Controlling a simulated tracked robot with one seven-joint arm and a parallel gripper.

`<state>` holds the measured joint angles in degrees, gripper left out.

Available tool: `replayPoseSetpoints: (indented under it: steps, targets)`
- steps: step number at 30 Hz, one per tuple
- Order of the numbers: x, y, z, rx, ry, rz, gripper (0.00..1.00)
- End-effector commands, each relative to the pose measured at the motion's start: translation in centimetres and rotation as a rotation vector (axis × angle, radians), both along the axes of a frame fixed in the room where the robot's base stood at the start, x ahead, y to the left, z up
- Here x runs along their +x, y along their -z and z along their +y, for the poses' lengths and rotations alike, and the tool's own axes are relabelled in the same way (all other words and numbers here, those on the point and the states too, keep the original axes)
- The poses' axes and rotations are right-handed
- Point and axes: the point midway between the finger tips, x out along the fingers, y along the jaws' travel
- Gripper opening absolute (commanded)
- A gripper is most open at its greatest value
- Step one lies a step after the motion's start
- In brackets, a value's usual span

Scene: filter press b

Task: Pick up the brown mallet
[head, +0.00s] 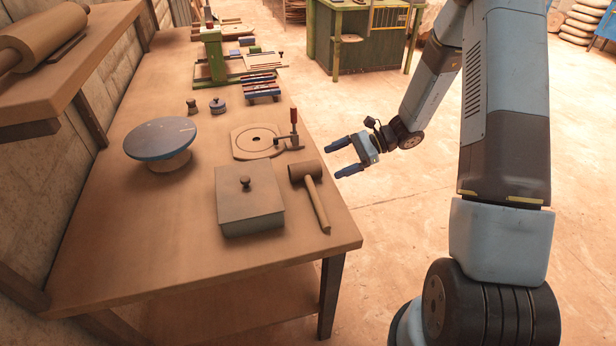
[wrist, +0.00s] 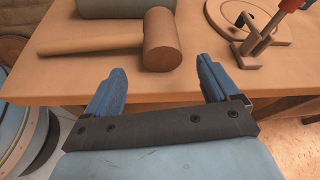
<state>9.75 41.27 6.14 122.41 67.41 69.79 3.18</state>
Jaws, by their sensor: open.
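The brown mallet (head: 310,187) lies on its side near the right edge of the wooden table, its handle pointing toward the table's front corner in the head view. In the wrist view the mallet's head (wrist: 161,40) lies just beyond the fingertips, left of the middle, with its handle (wrist: 90,42) running left. My gripper (head: 338,158) is open and empty, beside the table's right edge in the head view, with its blue fingers toward the mallet. In the wrist view my gripper (wrist: 163,72) shows both fingers spread, apart from the mallet.
A grey lidded box (head: 248,200) lies just left of the mallet. A round wooden plate (head: 256,142) with a red-handled clamp (head: 293,132) lies behind it. A blue-topped turntable (head: 160,140) stands farther left. The table's (head: 190,262) front part is clear.

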Motion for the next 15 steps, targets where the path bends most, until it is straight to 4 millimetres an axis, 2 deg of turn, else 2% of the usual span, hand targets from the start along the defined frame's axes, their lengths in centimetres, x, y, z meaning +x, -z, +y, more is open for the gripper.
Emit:
replayPoseSetpoints:
  steps: [8, 15]
  targets:
    - [-0.2, 0.4, 1.3, 0.000, -0.002, 0.000, 0.88]
    - [-0.5, 1.4, 4.3, 0.001, -0.004, 0.002, 0.88]
